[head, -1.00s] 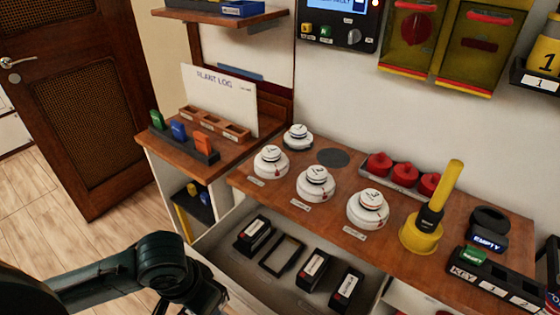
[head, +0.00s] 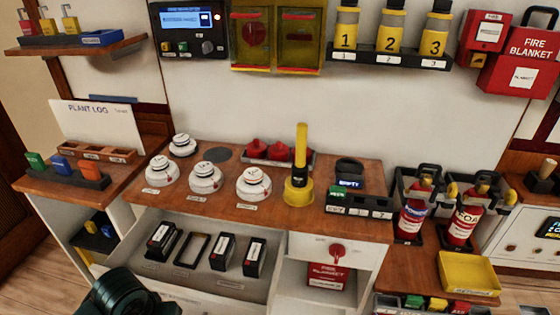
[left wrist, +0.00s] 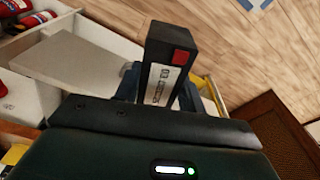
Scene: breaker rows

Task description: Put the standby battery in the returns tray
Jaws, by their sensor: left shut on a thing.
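My left gripper (left wrist: 158,98) is shut on a black battery (left wrist: 170,45) with a white label and a red square at its end. The label is too small to read. In the head view only a dark part of my left arm shows at the bottom left; the gripper and held battery are below the picture. A yellow tray (head: 467,276) with a white label sits on the low wooden surface at the right, apparently the returns tray; its label is not readable. My right gripper is not in view.
An open drawer (head: 205,284) holds three black batteries and an empty black frame (head: 193,250). Red extinguishers (head: 462,222) stand behind the yellow tray. Detectors (head: 206,178) and a yellow tool (head: 299,180) stand on the counter. A bin of coloured items (head: 430,304) is below the tray.

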